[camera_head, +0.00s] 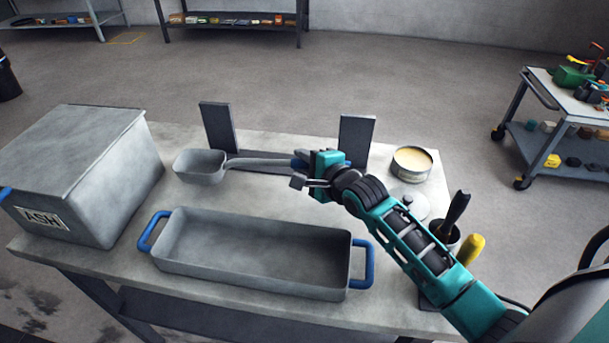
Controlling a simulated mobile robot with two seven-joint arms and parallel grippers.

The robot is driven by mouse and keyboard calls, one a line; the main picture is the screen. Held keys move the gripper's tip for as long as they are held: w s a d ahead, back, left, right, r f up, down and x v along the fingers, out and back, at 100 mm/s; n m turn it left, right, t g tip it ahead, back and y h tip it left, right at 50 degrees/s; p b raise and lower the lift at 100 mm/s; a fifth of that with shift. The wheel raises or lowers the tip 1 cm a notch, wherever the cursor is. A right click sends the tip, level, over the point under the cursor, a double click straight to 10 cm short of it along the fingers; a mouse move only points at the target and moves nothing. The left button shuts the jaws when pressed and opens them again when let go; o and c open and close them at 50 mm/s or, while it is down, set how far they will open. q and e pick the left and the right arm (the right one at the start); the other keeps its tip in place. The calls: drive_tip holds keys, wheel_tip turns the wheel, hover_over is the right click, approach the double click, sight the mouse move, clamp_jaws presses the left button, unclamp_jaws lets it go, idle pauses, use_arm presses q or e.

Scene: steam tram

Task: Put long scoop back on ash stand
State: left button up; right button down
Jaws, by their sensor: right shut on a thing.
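The long scoop (202,167) is a grey square-bowled scoop with a long handle, held level over the back of the bench with its bowl to the left. My right gripper (306,174) is shut on its handle near the right end, where a bit of blue shows. The ash stand (266,165) appears to be the dark grey frame with two uprights behind the scoop. The scoop lies in front of the stand; I cannot tell whether it touches it. The right upright (356,138) is partly hidden by my gripper. My left gripper is out of view.
A grey tray with blue handles (262,279) lies at the front of the bench. A lidded box marked ASH (80,165) stands at left. An open tin (412,163) and a dark cup (445,243) holding tools stand at right. A tool cart (540,87) is beyond.

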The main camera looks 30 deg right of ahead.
drive_tip(key=shift+f, duration=1.55)
drive_tip(key=shift+f, duration=0.15)
drive_tip(key=c, duration=0.8)
unclamp_jaws()
drive_tip(key=shift+c, duration=0.2)
